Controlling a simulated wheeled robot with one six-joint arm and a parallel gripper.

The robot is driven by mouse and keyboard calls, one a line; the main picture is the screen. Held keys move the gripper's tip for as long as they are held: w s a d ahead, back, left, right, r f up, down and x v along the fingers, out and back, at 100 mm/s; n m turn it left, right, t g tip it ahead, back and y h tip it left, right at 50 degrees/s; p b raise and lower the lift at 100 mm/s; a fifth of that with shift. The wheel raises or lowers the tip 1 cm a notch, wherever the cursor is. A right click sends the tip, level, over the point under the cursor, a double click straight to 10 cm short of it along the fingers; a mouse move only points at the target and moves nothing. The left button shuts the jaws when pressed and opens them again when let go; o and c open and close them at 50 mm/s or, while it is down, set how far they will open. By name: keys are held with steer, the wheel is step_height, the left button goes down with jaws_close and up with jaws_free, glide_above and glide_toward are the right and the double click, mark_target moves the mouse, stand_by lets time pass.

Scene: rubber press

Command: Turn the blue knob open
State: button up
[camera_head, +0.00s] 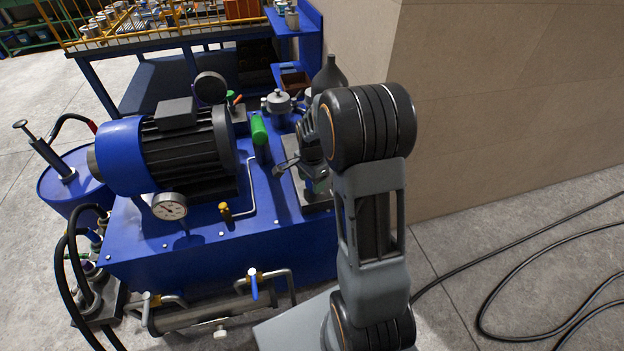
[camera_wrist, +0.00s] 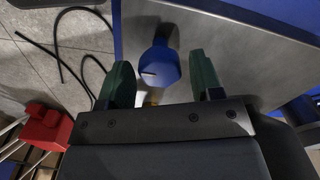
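The knob is near a grey metal plate (camera_wrist: 226,42). In the head view my gripper (camera_head: 288,167) is over the right part of the blue machine (camera_head: 175,240); the knob cannot be made out there, likely hidden by my arm.
A motor (camera_head: 170,150), a pressure gauge (camera_head: 170,206) and a green-topped cylinder (camera_head: 259,130) stand left of my gripper. A blue-handled valve (camera_head: 254,285) is at the machine's front. A beige wall (camera_head: 500,100) rises at right. A red part (camera_wrist: 43,127) shows in the wrist view.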

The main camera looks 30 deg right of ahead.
steer(key=c, duration=0.8)
steer(key=shift+n, duration=0.3)
steer(key=n, duration=0.3)
steer(key=shift+n, duration=0.4)
steer(key=n, duration=0.4)
steer(key=shift+n+p, duration=0.3)
steer(key=n, duration=0.4)
steer(key=shift+n, duration=2.4)
steer(key=o, duration=0.9)
